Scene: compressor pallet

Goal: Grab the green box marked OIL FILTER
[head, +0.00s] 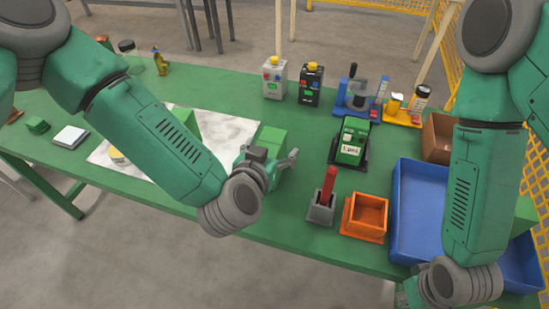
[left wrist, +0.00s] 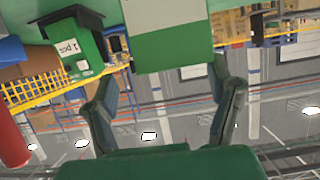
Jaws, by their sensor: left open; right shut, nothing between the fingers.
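A green box (head: 271,139) stands on the green table just beyond my left gripper (head: 268,160). In the left wrist view a green box with a pale grey panel (left wrist: 172,38) lies ahead, between the lines of the open fingers (left wrist: 163,76); no grip on it shows. No OIL FILTER lettering is readable on it. Another green box with a white "1 pcs" label (head: 350,148) sits in a black holder to the right; it also shows in the left wrist view (left wrist: 76,46). My right gripper (head: 408,293) is only partly in view at the bottom edge, shut and empty.
A white marbled sheet (head: 118,158) lies left, partly under my left arm, with another green block (head: 187,121). A grey stand with a red post (head: 321,208), an orange bin (head: 366,217) and a blue tray (head: 405,215) stand right.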

